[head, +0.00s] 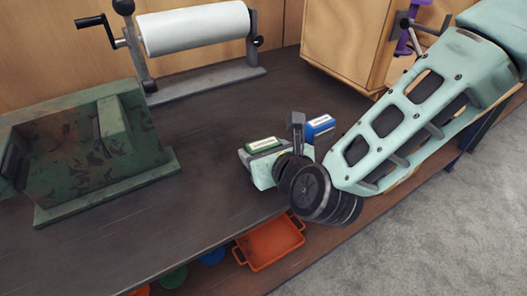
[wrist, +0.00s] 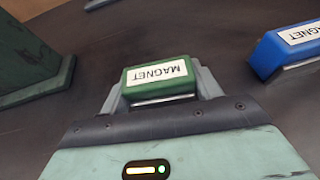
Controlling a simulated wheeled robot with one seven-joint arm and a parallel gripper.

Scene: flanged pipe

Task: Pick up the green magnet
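The green magnet (wrist: 158,77) is a small block with a white label reading MAGNET. In the wrist view it lies between the two grey fingers of my gripper (wrist: 160,88), one at each end of it. The fingers are very close to its ends; I cannot tell whether they touch it. In the head view the green magnet (head: 263,144) shows just behind my gripper (head: 268,153), low over the dark bench. My wrist hides part of the fingers there.
A blue magnet (wrist: 290,48) lies on the bench (head: 215,125) to the right, close to my gripper. A green metal box (head: 95,150) stands at the left. A paper roll on a stand (head: 195,28) is at the back. An orange tray (head: 270,243) sits below the bench edge.

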